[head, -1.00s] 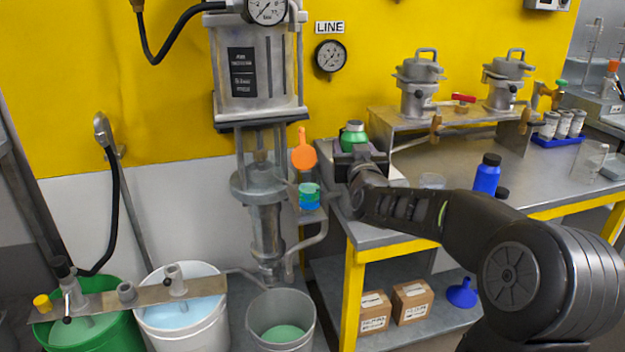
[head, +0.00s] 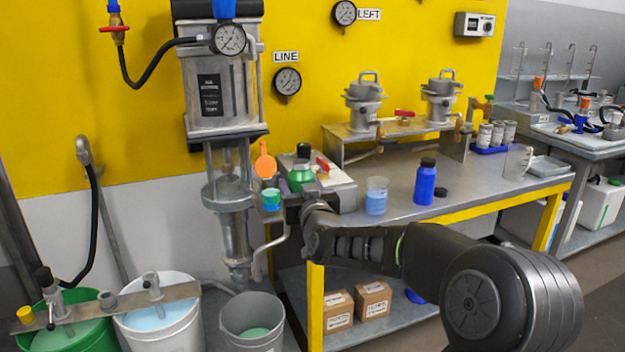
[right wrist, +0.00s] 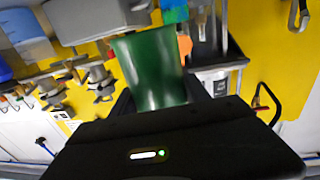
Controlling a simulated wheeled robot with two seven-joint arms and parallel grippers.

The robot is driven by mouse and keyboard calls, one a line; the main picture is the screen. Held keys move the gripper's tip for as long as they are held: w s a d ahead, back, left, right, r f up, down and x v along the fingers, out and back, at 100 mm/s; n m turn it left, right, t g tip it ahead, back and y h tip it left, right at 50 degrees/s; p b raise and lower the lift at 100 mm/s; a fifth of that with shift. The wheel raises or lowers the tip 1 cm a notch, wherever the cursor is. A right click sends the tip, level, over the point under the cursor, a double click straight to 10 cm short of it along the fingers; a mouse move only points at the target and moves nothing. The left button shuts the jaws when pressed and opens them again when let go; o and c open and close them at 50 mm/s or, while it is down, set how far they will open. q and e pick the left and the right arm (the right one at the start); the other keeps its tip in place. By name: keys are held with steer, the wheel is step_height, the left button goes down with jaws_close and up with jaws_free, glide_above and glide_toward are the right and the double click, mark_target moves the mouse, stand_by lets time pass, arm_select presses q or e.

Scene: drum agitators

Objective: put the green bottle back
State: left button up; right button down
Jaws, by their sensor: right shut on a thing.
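The green bottle (head: 301,174) with a black cap is at the left end of the metal bench, in front of a grey box-like device. My right gripper (head: 311,197) is shut on it from the near side. In the right wrist view the bottle (right wrist: 152,68) fills the space between the dark fingers. Its base is hidden in the head view, so I cannot tell whether it touches anything. My left gripper is not in view.
The grey device (head: 335,182) is just behind the bottle. A beaker of blue liquid (head: 376,196) and a blue bottle (head: 426,181) stand to the right. A blue-green jar (head: 271,200) and an orange paddle (head: 265,165) are close on the left.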

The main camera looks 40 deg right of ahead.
steer(key=s+a+f+n+y, duration=0.1)
steer(key=a+f+n+y, duration=0.3)
steer(key=a, duration=1.1)
steer(key=s+a+f+n+y, duration=0.1)
steer(key=a+f+n+y, duration=0.3)
steer(key=a+f+y, duration=0.4)
steer(key=a+f, duration=0.2)
steer(key=a, duration=0.5)
steer(key=shift+a+t+y, duration=0.15)
steer(key=shift+t+y, duration=0.25)
